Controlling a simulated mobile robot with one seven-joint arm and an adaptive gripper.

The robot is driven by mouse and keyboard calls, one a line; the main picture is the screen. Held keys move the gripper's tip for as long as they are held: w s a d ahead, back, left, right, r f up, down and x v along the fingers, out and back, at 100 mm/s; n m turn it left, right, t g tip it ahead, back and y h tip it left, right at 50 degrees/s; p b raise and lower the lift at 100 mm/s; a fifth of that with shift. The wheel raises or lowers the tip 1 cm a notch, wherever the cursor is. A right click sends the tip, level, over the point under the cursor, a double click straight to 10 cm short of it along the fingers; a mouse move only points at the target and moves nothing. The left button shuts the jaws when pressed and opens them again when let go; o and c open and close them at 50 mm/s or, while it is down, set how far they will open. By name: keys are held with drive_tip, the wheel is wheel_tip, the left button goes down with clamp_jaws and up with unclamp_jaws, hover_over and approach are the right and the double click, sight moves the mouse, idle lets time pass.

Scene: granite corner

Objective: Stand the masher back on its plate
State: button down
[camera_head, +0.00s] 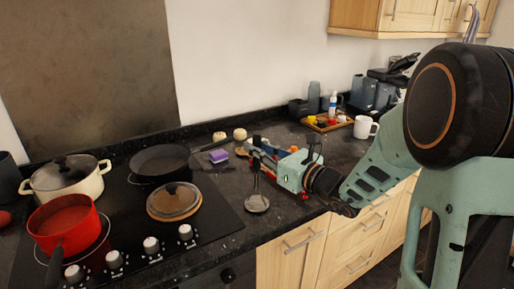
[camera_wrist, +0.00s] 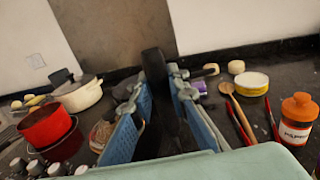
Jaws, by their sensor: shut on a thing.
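The masher (camera_head: 256,202) is dark, with a round grey plate at its lower end and a thin shaft rising from it. It looks close to upright, plate down, over the front part of the dark counter. I cannot tell whether the plate touches the counter. My gripper (camera_head: 260,158) is shut on the masher's handle, at its upper part. In the wrist view, the black handle (camera_wrist: 154,66) stands between the two blue-padded fingers of my gripper (camera_wrist: 165,100). The masher's plate is hidden there.
An orange-capped bottle (camera_wrist: 298,118), a wooden spoon (camera_wrist: 238,115) and a yellow-and-white tin (camera_wrist: 251,84) lie right of my gripper. The counter's front edge is close.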

drive_tip(key=shift+f, duration=0.2)
drive_tip(key=c, duration=1.8)
unclamp_jaws()
